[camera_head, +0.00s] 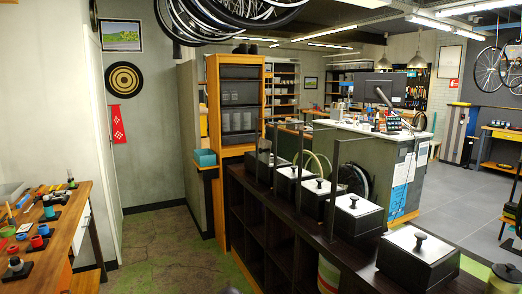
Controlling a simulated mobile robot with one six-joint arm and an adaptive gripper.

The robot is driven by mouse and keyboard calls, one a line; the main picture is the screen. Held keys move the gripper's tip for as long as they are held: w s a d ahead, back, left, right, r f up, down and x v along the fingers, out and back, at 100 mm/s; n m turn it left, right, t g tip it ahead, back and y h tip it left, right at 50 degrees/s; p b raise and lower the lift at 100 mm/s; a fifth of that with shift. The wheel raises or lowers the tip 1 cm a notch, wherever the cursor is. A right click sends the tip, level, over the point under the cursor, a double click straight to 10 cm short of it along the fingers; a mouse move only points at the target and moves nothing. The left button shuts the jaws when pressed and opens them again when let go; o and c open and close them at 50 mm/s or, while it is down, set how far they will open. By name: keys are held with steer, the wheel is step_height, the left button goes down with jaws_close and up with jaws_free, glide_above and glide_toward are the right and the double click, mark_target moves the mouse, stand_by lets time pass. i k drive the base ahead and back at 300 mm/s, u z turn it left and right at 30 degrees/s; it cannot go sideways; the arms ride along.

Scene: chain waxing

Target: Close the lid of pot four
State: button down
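Several dark square pots with pale metal lids and black knobs stand in a row on a long dark shelf unit (240,205). The nearest large pot's lid (418,245) lies flat on top. The lid behind it (352,204) also lies flat. I see no readable numbers, so I cannot tell which is pot four. My gripper is not in view.
A wooden workbench (62,232) with small coloured items stands at the left. Clear floor (170,240) lies between it and the shelf unit. A metal item with a black knob (506,274) is cut off at the lower right. A counter (385,150) stands behind the pots.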

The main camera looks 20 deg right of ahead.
mark_target(264, 145)
steer(key=z, duration=0.05)
steer(key=i, duration=1.6)
steer(key=z, duration=0.9)
steer(key=k, duration=1.25)
steer(key=u, duration=0.1)
